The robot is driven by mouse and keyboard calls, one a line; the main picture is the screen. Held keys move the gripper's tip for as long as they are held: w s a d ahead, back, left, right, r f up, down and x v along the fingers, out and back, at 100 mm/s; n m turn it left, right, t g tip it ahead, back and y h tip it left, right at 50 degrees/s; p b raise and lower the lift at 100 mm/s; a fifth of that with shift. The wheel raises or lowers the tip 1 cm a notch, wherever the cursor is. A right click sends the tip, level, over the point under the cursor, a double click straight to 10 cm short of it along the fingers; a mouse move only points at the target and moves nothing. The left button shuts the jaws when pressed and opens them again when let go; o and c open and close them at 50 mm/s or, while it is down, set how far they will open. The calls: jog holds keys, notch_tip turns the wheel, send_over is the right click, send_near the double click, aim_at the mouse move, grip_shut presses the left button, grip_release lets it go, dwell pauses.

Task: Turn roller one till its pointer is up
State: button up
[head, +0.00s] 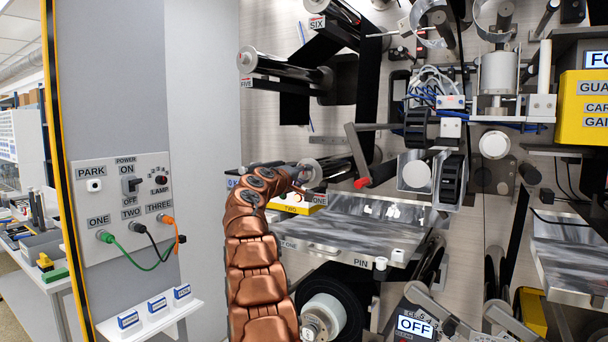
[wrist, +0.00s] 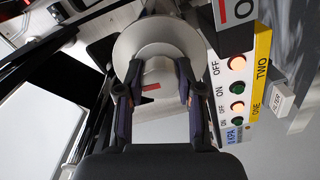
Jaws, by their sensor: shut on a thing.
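My gripper (wrist: 153,92) is shut on the hub, one dark finger on each side. In the head view my gripper (head: 298,178) is small and partly hidden by my copper arm.
A yellow-edged switch box (wrist: 255,80) with lit buttons stands close to the right of the gripper in the wrist view. A metal table (head: 360,232) lies right of my arm. A crank arm with a red tip (head: 361,183) hangs close to the roller.

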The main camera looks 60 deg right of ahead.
jog(key=shift+n, duration=0.6)
jog(key=o, duration=1.2)
jog(key=shift+c, duration=0.2)
jog(key=shift+a, duration=0.1)
jog(key=a, duration=1.1)
jog(key=shift+s+a, duration=0.25)
jog(key=shift+a, duration=0.15)
